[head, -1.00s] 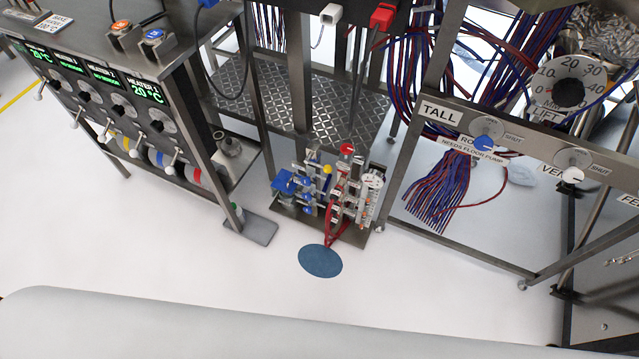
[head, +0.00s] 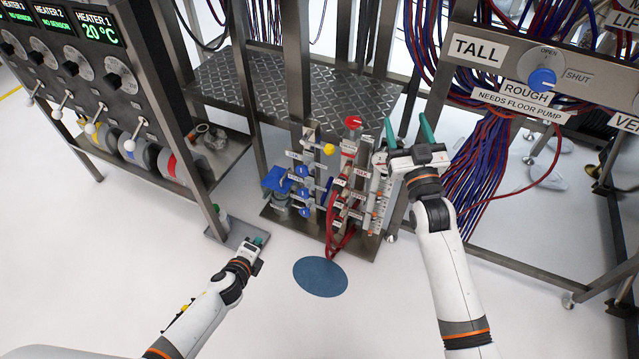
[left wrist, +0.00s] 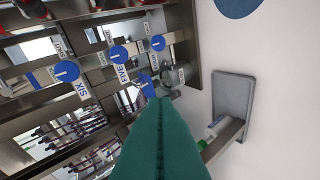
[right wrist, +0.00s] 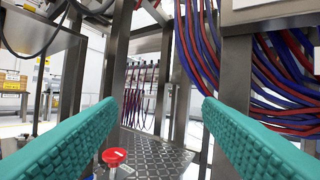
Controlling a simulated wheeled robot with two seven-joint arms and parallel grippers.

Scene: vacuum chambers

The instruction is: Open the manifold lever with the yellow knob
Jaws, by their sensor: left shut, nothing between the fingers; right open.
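The manifold (head: 318,207) stands on a low metal base on the floor, with blue knobs, red hoses and white labels. The lever with the yellow knob (head: 329,150) sticks out near its top, left of a red knob (head: 353,122). My right gripper (head: 408,128) is open and empty, to the right of the manifold and level with its top; its green fingers flank the red knob (right wrist: 115,157) in the right wrist view. My left gripper (head: 259,240) is shut and empty, low and left of the manifold. The left wrist view shows blue knobs (left wrist: 67,71) beyond its fingers. The yellow knob is not clear in either wrist view.
A heater rack (head: 120,100) stands at the left. A frame (head: 500,90) with red and blue cables (head: 480,170) stands at the right. A diamond-plate shelf (head: 290,88) lies behind the manifold. The floor around the blue disc (head: 320,276) is clear.

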